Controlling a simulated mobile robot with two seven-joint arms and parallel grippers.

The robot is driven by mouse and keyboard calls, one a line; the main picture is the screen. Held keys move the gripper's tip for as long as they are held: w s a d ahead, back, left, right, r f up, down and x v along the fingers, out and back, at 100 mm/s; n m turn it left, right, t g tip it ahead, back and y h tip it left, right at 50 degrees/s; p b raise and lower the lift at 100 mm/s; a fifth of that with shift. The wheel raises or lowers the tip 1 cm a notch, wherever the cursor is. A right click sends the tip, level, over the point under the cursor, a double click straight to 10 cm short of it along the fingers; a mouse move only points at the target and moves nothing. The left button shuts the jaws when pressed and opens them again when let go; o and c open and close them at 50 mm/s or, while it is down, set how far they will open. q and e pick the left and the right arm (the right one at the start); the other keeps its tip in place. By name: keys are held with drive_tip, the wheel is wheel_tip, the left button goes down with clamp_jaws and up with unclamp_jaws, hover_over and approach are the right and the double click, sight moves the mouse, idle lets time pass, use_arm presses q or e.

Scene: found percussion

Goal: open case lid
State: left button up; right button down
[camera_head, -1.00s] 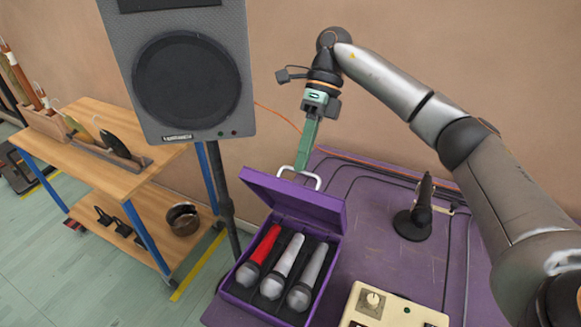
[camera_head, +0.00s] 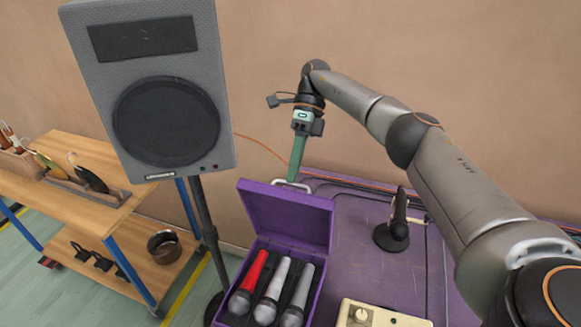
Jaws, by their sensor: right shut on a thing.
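The purple case (camera_head: 322,288) stands on the purple table with its lid (camera_head: 287,215) raised and tilted back. A red microphone (camera_head: 247,285) and two grey-white microphones (camera_head: 272,291) (camera_head: 297,296) lie side by side in its dark inside. A pale handle (camera_head: 292,184) shows at the top edge of the lid. My right gripper (camera_head: 295,178) comes down from above with its green fingers at the handle and is shut on it. The fingertips are partly hidden behind the lid's edge. My left gripper is not in view.
A large grey speaker (camera_head: 165,115) on a dark stand (camera_head: 209,225) rises just left of the case. A black microphone on a round base (camera_head: 392,235) and a cream box with a knob (camera_head: 380,316) are on the table. A wooden shelf unit (camera_head: 85,215) stands at the left.

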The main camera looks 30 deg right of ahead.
drive_tip(key=shift+d+f, duration=0.25)
drive_tip(key=shift+f, duration=0.95)
drive_tip(key=shift+w+d+f, duration=0.15)
drive_tip(key=shift+w, duration=0.15)
drive_tip(key=c, duration=0.9)
unclamp_jaws()
drive_tip(key=shift+c, duration=0.2)
drive_tip(key=shift+r, duration=0.3)
